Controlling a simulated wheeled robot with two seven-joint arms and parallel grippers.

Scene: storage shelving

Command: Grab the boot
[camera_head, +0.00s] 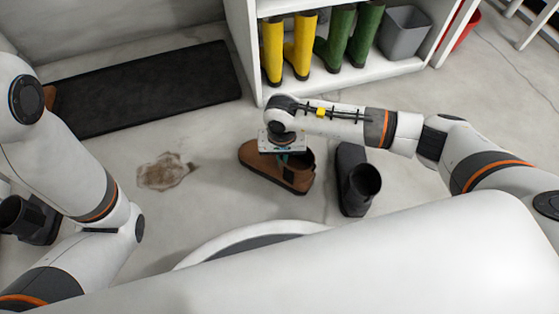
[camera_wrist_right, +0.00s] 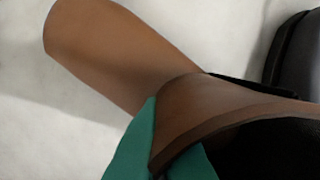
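A brown boot (camera_head: 262,163) stands on the floor near the middle of the head view, its dark opening towards the right. My right gripper (camera_head: 284,157) is down at its upper part. In the right wrist view, the teal fingertips (camera_wrist_right: 172,150) straddle the boot's rim, one outside the brown wall and one at the dark opening. They sit close together with the wall of the boot (camera_wrist_right: 115,50) between them; contact is partly hidden. A black boot (camera_head: 350,180) stands just right of the brown one. My left gripper is outside the view.
A white shelf (camera_head: 345,77) holds yellow boots (camera_head: 300,50), green boots (camera_head: 362,38) and a grey bin (camera_head: 404,34). A black mat (camera_head: 150,85) lies at the back left. A brown stain (camera_head: 163,172) marks clear floor. A dark boot-like object (camera_head: 38,222) shows at the left edge.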

